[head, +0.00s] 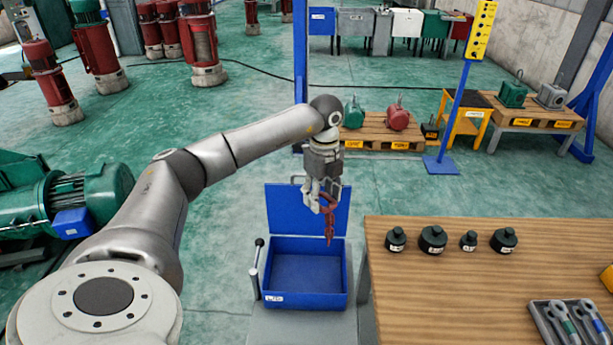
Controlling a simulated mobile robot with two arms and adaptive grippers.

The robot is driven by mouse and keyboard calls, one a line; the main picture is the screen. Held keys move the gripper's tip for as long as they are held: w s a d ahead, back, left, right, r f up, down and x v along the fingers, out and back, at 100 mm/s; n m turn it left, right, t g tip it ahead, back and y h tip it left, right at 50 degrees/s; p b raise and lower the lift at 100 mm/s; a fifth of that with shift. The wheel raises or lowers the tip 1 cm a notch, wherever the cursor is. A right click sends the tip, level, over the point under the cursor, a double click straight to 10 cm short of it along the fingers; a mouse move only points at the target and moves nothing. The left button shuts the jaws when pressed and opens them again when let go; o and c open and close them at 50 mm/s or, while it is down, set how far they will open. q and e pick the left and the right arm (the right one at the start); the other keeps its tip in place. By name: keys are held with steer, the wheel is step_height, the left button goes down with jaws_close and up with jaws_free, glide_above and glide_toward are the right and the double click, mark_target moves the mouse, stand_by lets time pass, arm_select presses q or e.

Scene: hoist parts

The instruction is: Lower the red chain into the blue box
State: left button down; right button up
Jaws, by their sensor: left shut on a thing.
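The red chain (330,225) hangs from my left gripper (322,203), which is shut on its upper end. The chain's lower end hangs in front of the raised lid, near the back right part of the blue box's opening in the picture. The blue box (305,299) stands with its lid (283,208) up at the back. The part of the box floor that shows is bare. I cannot tell whether the chain's lower end is above or below the box rim. My right gripper is not in view.
The box stands on a grey stand (240,325) with an upright lever (256,268) at its left. A wooden table (460,280) to the right holds several black weights (433,238) and a tray of shackles (537,312). A blue post (456,115) with a yellow control panel stands behind.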

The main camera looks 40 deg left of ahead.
arm_select(q)
steer(key=a+r+n+p, duration=0.1)
steer(key=a+n, duration=0.5)
steer(key=n, duration=0.4)
step_height(320, 180, down, 10)
steer(key=b, duration=0.8)
steer(key=shift+w+r, duration=0.15)
steer(key=shift+w, duration=0.25)
stand_by(0.4)
